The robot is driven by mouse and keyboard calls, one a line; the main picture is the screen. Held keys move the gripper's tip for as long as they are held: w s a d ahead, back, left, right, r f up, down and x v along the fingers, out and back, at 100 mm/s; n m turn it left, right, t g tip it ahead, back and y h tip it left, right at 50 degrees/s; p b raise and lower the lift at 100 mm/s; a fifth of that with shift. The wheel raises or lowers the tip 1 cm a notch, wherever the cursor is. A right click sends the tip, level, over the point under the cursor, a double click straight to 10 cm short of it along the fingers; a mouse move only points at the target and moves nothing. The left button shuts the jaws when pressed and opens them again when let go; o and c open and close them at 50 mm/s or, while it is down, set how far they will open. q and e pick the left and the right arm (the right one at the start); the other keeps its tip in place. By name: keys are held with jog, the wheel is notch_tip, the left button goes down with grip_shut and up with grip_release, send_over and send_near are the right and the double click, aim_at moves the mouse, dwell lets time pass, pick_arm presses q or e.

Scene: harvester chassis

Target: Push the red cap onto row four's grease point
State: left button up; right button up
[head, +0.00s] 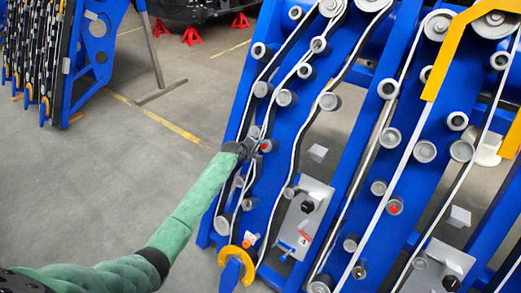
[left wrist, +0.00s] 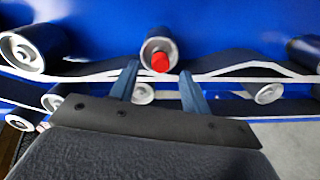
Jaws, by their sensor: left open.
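The red cap (left wrist: 160,62) sits at the end face of a grey roller (left wrist: 158,47) in the left wrist view; I cannot tell how deep it sits. It also shows as a small red spot in the head view (head: 265,147). My left gripper (left wrist: 161,80) is open, its two blue-grey fingers apart, with the cap in line with the gap just beyond the tips. In the head view my left gripper (head: 258,143) is at the left blue row, partly hiding the rollers there. No contact with the cap can be made out. My right gripper is not in view.
White-edged belts (left wrist: 225,75) run close around the fingers, between several rollers. Another red-centred roller (head: 394,207) is on the row to the right. A grey bracket plate (head: 307,217) and a yellow ring (head: 237,257) lie lower down. Open floor (head: 140,150) is at left.

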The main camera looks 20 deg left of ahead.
pick_arm(q)
jog(key=b+v, duration=0.1)
jog(key=v, duration=0.3)
jog(key=shift+s+r, duration=0.1)
jog(key=shift+s, duration=0.1)
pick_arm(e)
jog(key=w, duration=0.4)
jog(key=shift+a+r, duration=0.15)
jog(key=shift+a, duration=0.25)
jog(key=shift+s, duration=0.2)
